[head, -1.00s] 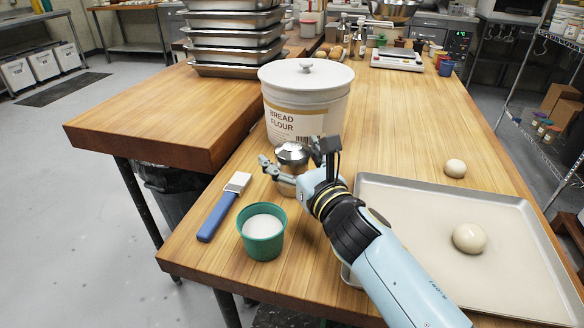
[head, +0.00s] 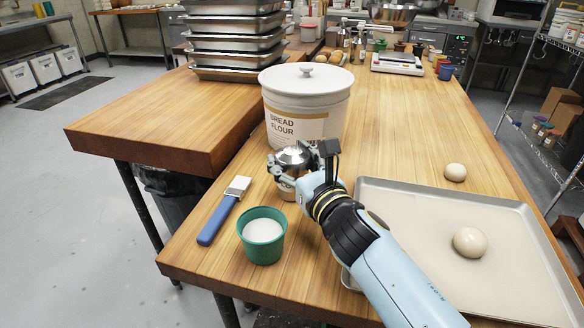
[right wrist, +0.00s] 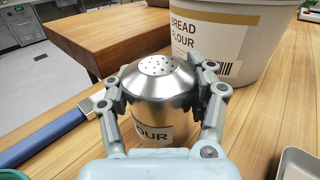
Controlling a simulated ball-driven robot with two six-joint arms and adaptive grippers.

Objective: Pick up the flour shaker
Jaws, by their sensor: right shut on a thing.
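The flour shaker (head: 291,157) is a metal can with a domed, holed lid and a white label. It stands upright on the wooden table, just in front of the bread flour bucket. It fills the middle of the right wrist view (right wrist: 158,88). My right gripper (head: 294,168) is shut on the shaker, with one finger pressed to each side of its upper body. In the right wrist view the fingers (right wrist: 162,95) touch it left and right. In the head view the gripper and wrist hide part of its lower body. My left gripper is not in view.
The lidded bread flour bucket (head: 306,112) stands close behind. A baking tray (head: 440,196) with a dough ball (head: 469,241) is at right. Stacked metal pans (head: 235,40) stand at back left.

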